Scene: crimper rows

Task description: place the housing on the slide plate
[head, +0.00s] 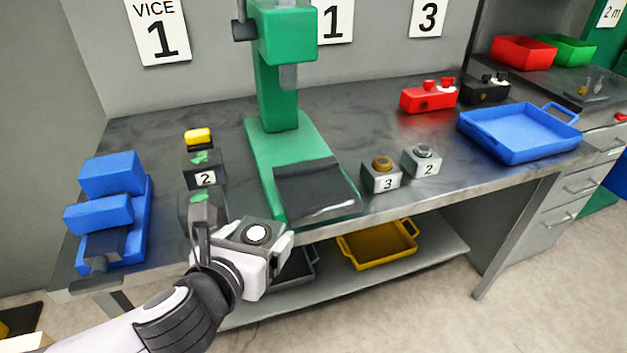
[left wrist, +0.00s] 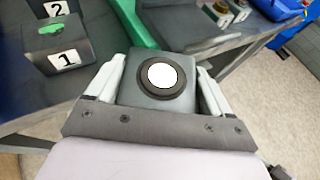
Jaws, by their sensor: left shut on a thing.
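My left gripper (head: 262,230) is shut on a grey block-shaped housing (left wrist: 130,92) with a black ring and a white disc on top. The housing also shows in the head view (head: 256,234), upright, in front of the bench's front edge. The fingers grip it from two sides in the left wrist view. The dark flat slide plate (head: 316,186) lies on the front of the green press base, up and right of the gripper. Its top looks bare. The housing is apart from the plate. My right gripper is not in view.
The green press (head: 279,95) stands behind the plate. Right of it are grey blocks marked 3 (head: 381,177) and 2 (head: 422,162). Left are a dark block marked 2 (head: 204,172) and a blue vice (head: 112,215). A blue tray (head: 515,145) lies far right.

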